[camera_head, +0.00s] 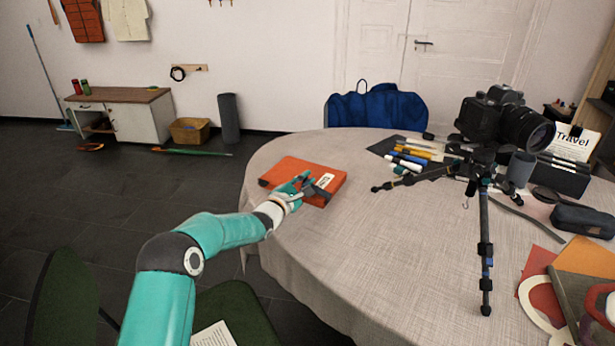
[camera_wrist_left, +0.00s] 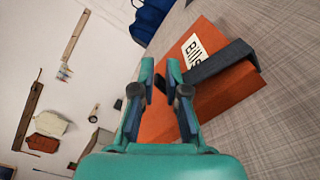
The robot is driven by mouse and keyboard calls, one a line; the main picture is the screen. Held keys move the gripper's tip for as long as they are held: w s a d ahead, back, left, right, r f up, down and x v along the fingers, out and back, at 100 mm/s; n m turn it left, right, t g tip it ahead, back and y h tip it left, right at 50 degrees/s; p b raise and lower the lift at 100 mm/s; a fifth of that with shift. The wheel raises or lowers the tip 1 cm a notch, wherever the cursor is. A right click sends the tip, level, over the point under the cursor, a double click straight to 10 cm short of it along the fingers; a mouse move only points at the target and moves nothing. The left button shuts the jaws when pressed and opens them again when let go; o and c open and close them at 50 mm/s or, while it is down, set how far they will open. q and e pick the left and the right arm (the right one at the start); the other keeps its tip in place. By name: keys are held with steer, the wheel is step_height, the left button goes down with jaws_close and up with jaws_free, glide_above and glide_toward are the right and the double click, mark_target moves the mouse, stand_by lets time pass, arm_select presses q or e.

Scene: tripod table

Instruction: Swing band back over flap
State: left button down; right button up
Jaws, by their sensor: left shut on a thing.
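An orange document case (camera_head: 290,168) with a white label lies flat near the table's left edge. In the left wrist view, the case (camera_wrist_left: 215,93) shows its label (camera_wrist_left: 194,50), reading "Bills". A dark grey band (camera_wrist_left: 222,62) lies across one part of the case; it also shows in the head view (camera_head: 319,193). My left gripper (camera_head: 302,187) is at the case with its fingers shut on the band. In the wrist view the fingers (camera_wrist_left: 161,76) stand close together, and the gripped part is mostly hidden. The flap's edge is hard to make out. My right gripper is out of view.
A blue bag (camera_head: 377,108) hangs behind the table. The tablecloth (camera_head: 370,250) in front of the case is clear.

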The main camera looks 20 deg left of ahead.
arm_select(q)
steer(key=shift+a+f, duration=0.4)
steer(key=shift+f, duration=0.2)
steer(key=c, duration=1.3)
jaws_free()
steer(key=shift+f, duration=0.1)
steer(key=s, duration=0.4)
steer(key=s+a, duration=0.1)
steer(key=s, duration=0.2)
steer(key=s+a, duration=0.1)
steer(key=s, duration=0.3)
steer(key=shift+s+a, duration=0.2)
steer(key=shift+s, duration=0.15)
steer(key=shift+s, duration=0.1)
